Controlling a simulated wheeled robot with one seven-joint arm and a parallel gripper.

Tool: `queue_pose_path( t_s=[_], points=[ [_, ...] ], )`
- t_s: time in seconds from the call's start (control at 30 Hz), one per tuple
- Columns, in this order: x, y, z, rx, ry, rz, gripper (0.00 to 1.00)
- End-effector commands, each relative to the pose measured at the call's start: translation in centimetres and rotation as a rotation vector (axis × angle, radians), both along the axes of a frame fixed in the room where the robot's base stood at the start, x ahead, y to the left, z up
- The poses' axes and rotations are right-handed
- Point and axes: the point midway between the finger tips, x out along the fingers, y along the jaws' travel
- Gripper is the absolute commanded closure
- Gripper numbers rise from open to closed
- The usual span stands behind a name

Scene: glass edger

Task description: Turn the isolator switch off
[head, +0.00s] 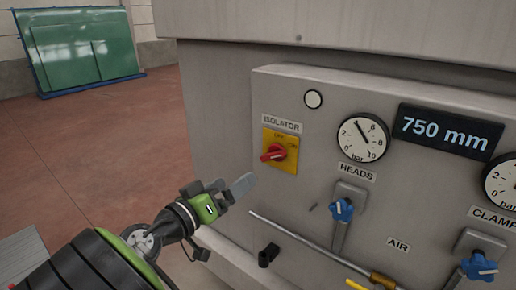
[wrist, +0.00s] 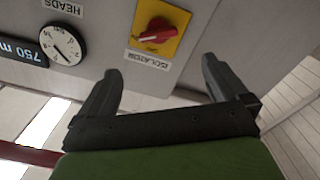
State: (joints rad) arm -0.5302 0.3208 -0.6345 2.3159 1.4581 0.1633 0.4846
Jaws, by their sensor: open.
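The isolator switch is a red rotary handle (head: 273,153) on a yellow plate (head: 280,163), under an ISOLATOR label (head: 282,123) on the grey machine panel. In the head view the handle lies nearly sideways, its end at the left. The wrist view shows the red handle (wrist: 156,31) on the yellow plate upside down, ahead of the fingers. My gripper (head: 240,188) is below and to the left of the switch in the head view. In the wrist view its two fingers (wrist: 160,82) stand wide apart with nothing between them. They do not touch the handle.
Right of the switch are a HEADS gauge (head: 363,138), a 750 mm display (head: 445,132) and a blue valve knob (head: 341,210). A metal pipe (head: 310,245) and a black fitting (head: 268,255) sit lower. The red floor (head: 110,140) at left is clear.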

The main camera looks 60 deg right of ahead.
Motion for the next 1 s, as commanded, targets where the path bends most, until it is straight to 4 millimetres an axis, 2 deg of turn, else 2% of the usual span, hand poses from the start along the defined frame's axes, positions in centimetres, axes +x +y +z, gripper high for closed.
queue_pose_path(
  t_s=[0.43, 0.57, 0.8, 1.0],
  points=[
    [-1.1, -5.2, -0.3, 0.005, -0.004, -0.007, 0.0],
    [-1.5, -7.7, -0.1, 0.005, -0.002, -0.007, 0.0],
    [-2.3, -13.2, 0.0, 0.004, -0.001, -0.007, 0.0],
    [-2.5, -15.3, -0.1, 0.005, -0.002, -0.002, 0.0]
  ],
)
